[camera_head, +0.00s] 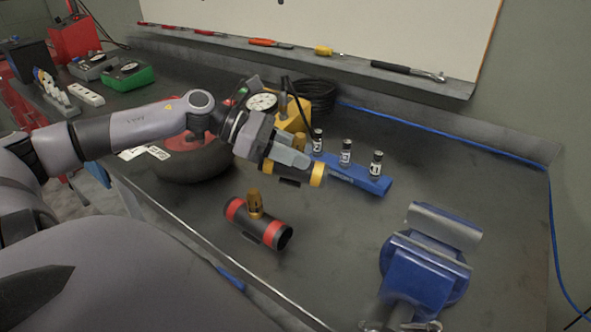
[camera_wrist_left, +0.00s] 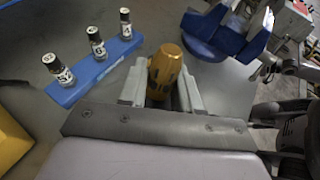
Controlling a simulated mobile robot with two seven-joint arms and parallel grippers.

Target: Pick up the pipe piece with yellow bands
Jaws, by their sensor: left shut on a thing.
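The pipe piece with yellow bands (camera_head: 317,174) is dark with a yellow band at its end and a brass-coloured fitting on top. My left gripper (camera_head: 292,160) is shut on it and holds it by the fitting, near the blue rack. In the left wrist view the gold fitting (camera_wrist_left: 166,66) sits between the fingers of the left gripper (camera_wrist_left: 160,92); the pipe body is mostly hidden there. A similar pipe piece with red bands (camera_head: 257,222) lies on the bench in front, its brass fitting upward. My right gripper is not in view.
A blue rack (camera_head: 368,182) with 3 small bottles stands behind the gripper. A blue vise (camera_head: 425,262) is at the right front. A black wheel (camera_head: 185,165) and a yellow gauge device (camera_head: 292,115) are to the left and behind. The bench between the red-banded pipe and vise is clear.

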